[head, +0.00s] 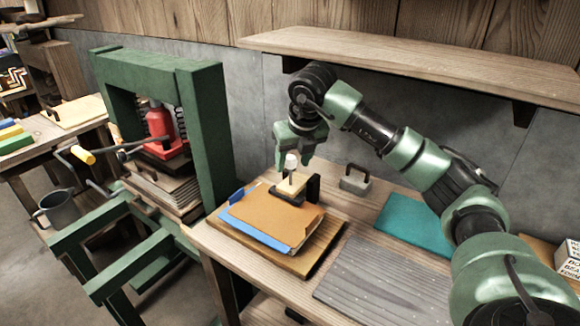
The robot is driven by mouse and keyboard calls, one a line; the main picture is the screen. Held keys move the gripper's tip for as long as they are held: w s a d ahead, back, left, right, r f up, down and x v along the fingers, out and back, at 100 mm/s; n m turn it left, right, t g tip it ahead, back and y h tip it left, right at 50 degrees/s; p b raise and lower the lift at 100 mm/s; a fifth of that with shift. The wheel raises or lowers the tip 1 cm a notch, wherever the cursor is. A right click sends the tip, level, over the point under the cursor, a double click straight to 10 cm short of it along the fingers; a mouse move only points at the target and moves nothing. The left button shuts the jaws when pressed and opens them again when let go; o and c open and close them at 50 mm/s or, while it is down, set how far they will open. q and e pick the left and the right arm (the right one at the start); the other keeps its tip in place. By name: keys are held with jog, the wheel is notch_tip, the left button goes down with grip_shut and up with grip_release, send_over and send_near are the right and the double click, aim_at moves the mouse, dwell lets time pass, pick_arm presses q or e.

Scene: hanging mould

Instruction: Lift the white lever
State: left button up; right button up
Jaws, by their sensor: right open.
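A small lever with a white knob (291,161) stands upright on a dark stem. My right gripper (294,164) comes down from above, open. Its fingers point down, one on each side of the white knob in this view. I cannot tell whether either finger touches it. My left gripper is not in view.
A wooden shelf (420,66) overhangs behind my right arm. A green press frame (207,120) with a red jack stands left. A grey handled block (356,181), a teal mat (412,223) and a grey board (385,278) lie on the table. A grey mug (58,210) is far left.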

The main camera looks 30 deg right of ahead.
aim_at(291, 168)
jog(key=shift+x, duration=0.9)
jog(key=x, duration=0.2)
jog(key=shift+w+d+f, duration=0.15)
jog(key=shift+w+f, duration=0.05)
jog(key=shift+f, duration=0.05)
jog(key=shift+w+f, duration=0.1)
jog(key=shift+f, duration=0.2)
grip_shut()
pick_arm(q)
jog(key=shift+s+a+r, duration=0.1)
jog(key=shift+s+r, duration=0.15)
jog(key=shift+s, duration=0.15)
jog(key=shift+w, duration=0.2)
pick_arm(e)
jog(key=shift+w, duration=0.1)
